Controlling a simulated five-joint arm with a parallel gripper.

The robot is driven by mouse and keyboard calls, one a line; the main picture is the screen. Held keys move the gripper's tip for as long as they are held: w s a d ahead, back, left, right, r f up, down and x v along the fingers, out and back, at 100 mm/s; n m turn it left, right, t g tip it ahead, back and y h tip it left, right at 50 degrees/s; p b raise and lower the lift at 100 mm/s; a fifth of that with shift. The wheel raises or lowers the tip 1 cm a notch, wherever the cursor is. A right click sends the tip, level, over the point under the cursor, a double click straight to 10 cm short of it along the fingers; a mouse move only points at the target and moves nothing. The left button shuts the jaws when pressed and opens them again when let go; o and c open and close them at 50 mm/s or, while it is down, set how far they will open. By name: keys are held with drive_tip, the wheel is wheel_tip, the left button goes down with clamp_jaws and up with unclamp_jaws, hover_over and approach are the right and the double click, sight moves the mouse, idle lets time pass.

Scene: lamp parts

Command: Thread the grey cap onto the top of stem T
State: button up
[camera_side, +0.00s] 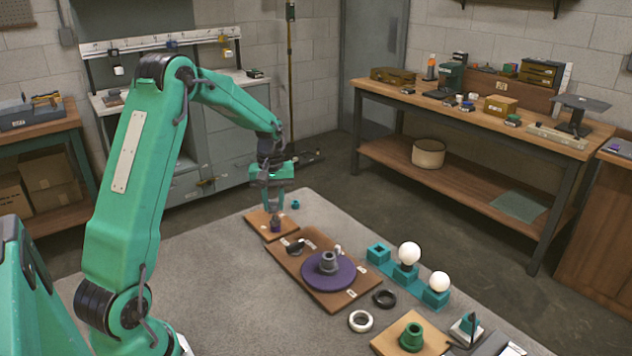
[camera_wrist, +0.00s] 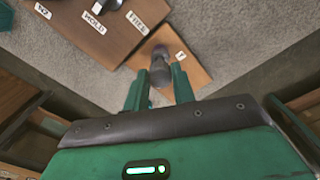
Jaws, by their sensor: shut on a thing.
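My gripper (camera_side: 274,207) points down over a small wooden board (camera_side: 256,221) at the far end of the mat. In the wrist view my gripper (camera_wrist: 161,72) is shut on a grey round piece, which I take to be the grey cap (camera_wrist: 161,76). A narrower dark part shows just beyond it, over the same board (camera_wrist: 196,72). In the side view a dark, purplish upright piece (camera_side: 276,226), probably stem T, stands on the board right below the fingertips. The fingers hide where cap and stem meet, so I cannot tell whether they touch or are threaded.
A larger labelled board (camera_side: 345,300) with a purple disc (camera_side: 345,277) and grey fitting lies close by. Teal holders (camera_side: 378,252) with white bulbs, a black ring (camera_side: 384,299), a white ring (camera_side: 360,321) and a green part (camera_side: 411,337) stand nearer. A small teal piece (camera_side: 295,205) lies behind my gripper.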

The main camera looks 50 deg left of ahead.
drive_tip(key=shift+f, duration=1.2)
idle(2.1)
drive_tip(key=shift+o, duration=1.2)
clamp_jaws()
drive_tip(key=shift+f, duration=0.3)
drive_tip(key=m, duration=0.5)
drive_tip(key=shift+s+m, duration=0.1)
drive_tip(key=shift+m, duration=0.9)
